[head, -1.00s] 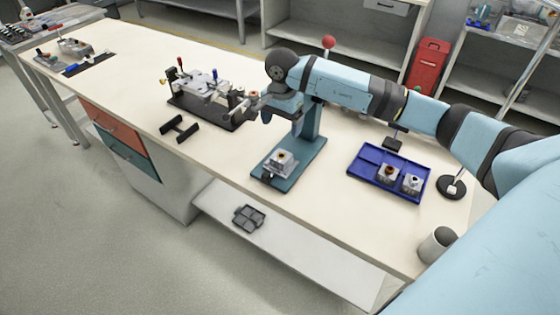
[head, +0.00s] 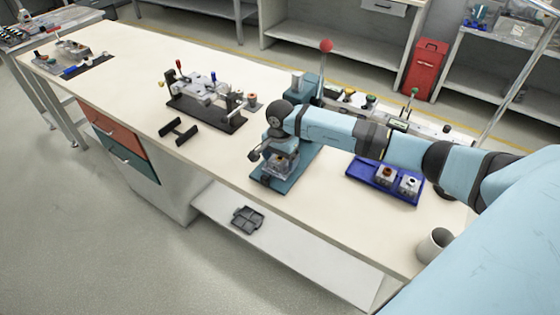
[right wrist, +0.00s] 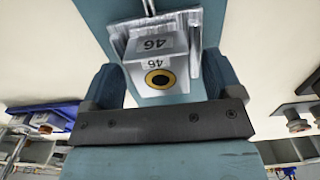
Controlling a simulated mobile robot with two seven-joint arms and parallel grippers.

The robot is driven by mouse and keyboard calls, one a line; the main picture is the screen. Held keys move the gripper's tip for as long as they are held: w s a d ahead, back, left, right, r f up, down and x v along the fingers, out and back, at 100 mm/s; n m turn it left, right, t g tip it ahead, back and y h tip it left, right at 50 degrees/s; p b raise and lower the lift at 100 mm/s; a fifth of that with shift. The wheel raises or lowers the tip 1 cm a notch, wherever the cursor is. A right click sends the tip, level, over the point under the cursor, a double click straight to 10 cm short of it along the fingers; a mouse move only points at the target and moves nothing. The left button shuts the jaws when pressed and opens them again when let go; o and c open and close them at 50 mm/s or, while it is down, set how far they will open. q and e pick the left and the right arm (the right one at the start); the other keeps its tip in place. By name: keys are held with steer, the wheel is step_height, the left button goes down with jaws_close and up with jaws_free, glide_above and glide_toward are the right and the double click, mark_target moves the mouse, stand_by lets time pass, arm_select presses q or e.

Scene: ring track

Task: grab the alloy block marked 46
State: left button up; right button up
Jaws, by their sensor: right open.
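My right gripper (head: 268,154) is over the base at the block. In the right wrist view its fingers (right wrist: 163,86) are open, one on each side of the block. I cannot tell whether they touch it. My left gripper is not in view.
A blue tray (head: 370,178) with two small metal blocks stands to the right, partly behind my arm. A dark fixture (head: 210,106) and a black H-shaped piece (head: 179,132) are to the left. A cup (head: 434,246) stands near the right front edge. The table's middle left is clear.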

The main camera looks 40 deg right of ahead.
steer(key=c, duration=1.3)
steer(key=shift+o, duration=0.2)
steer(key=shift+r, duration=0.15)
